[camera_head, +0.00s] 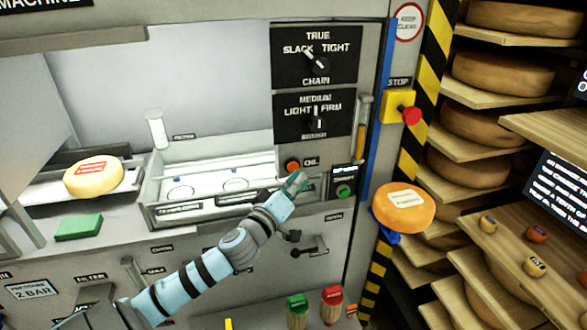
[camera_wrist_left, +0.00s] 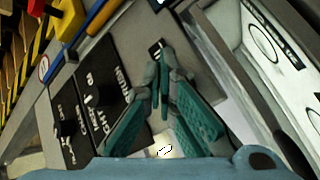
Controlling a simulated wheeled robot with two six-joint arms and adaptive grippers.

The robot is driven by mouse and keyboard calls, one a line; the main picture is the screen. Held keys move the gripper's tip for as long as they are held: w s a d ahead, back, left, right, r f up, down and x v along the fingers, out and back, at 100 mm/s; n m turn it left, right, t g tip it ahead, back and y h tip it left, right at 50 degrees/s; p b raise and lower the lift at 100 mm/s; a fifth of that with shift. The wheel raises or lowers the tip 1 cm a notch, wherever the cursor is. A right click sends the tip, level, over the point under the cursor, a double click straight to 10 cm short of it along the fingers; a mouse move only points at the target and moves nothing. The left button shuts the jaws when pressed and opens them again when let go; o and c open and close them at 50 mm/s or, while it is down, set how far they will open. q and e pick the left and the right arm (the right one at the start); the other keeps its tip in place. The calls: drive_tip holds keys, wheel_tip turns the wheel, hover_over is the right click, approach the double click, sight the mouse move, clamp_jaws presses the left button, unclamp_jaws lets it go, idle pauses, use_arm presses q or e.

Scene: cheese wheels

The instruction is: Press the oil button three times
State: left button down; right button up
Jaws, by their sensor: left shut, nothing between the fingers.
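The orange-red oil button (camera_head: 292,165) is on the grey machine panel, beside its OIL label (camera_head: 311,161). My left gripper (camera_head: 298,180) is shut and empty, with its tips just below and right of the button in the head view. I cannot tell whether the tips touch the panel. In the left wrist view my shut left gripper (camera_wrist_left: 162,52) points at the panel near a small dark label (camera_wrist_left: 156,48). The button cannot be made out there. My right gripper is not in view.
A green button (camera_head: 344,191) is right of my gripper. Above are the CHAIN knob (camera_head: 317,64) and the BRUSH knob (camera_head: 317,122). A red stop button (camera_head: 410,115) and an orange cheese wheel (camera_head: 404,208) are to the right. An open tray (camera_head: 150,190) is left.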

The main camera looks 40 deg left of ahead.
use_arm(q)
drive_tip(key=shift+a, duration=0.1)
drive_tip(key=shift+w+a, duration=0.2)
drive_tip(key=shift+w, duration=0.05)
drive_tip(key=shift+w+a+b, duration=0.2)
drive_tip(key=shift+a+b, duration=0.1)
drive_tip(key=shift+a, duration=0.05)
idle(0.8)
drive_tip(key=shift+d, duration=0.15)
drive_tip(key=shift+s+d, duration=0.45)
drive_tip(key=shift+d, duration=0.1)
drive_tip(key=s+d, duration=0.1)
drive_tip(key=d, duration=0.1)
drive_tip(key=s+d+p, duration=0.1)
drive_tip(key=s+d, duration=0.1)
idle(0.6)
idle(0.6)
